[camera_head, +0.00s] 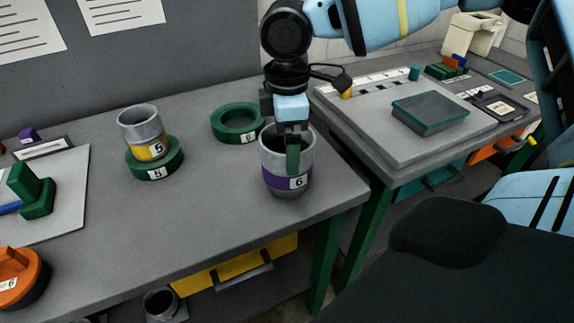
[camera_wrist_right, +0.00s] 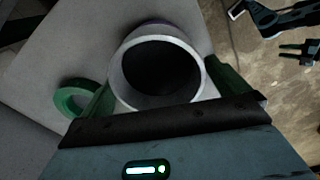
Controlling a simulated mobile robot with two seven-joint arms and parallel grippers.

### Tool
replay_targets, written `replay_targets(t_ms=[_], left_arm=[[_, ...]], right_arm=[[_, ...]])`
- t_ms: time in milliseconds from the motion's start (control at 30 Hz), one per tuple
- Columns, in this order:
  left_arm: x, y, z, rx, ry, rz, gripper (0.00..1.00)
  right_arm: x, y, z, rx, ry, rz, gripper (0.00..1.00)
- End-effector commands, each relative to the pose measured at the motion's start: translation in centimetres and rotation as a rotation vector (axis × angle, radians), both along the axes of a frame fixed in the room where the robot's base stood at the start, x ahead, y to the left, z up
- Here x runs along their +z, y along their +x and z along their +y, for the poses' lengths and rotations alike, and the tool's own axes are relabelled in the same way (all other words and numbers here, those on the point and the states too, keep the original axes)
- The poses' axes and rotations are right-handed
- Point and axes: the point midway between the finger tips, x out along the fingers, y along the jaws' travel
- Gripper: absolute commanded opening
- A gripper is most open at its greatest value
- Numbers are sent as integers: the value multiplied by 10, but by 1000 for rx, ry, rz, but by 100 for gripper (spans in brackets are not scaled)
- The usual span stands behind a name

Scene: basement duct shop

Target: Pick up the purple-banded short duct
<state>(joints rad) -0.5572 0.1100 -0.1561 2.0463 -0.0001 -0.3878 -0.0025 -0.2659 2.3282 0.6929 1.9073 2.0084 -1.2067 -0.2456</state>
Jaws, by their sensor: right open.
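The purple-banded short duct (camera_head: 271,181) is a grey metal cylinder with a purple band and a label 6. It stands upright near the right front edge of the grey bench. My right gripper (camera_head: 289,160) comes down over it from above, with one green finger showing in front of its wall. In the right wrist view the duct's round open mouth (camera_wrist_right: 116,75) lies between the two green fingers (camera_wrist_right: 163,88), which are apart, one on each side outside the wall. Whether they touch the wall is unclear.
A green ring (camera_head: 231,136) labelled 6 lies behind the duct to the left. A yellow-banded duct (camera_head: 133,123) stands in another green ring (camera_head: 140,168) further left. A second bench (camera_head: 364,156) with a grey board and tools adjoins on the right.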

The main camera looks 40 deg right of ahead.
Motion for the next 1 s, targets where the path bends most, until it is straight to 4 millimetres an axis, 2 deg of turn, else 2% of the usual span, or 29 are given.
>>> replay_targets(t_ms=[233,533,767,867,1000], left_arm=[[0,1,0,0,0,-2,36],[-1,-4,0,0,-1,8,36],[-1,-7,0,1,0,14,36],[-1,-7,0,1,0,14,36],[-1,-7,0,1,0,13,36]], right_arm=[[-9,0,-1,-1,0,2,100],[-49,1,-4,0,0,2,100],[-51,1,-4,0,-1,-1,100],[-51,1,-4,0,0,-1,91],[-51,1,-4,0,0,-1,72]])
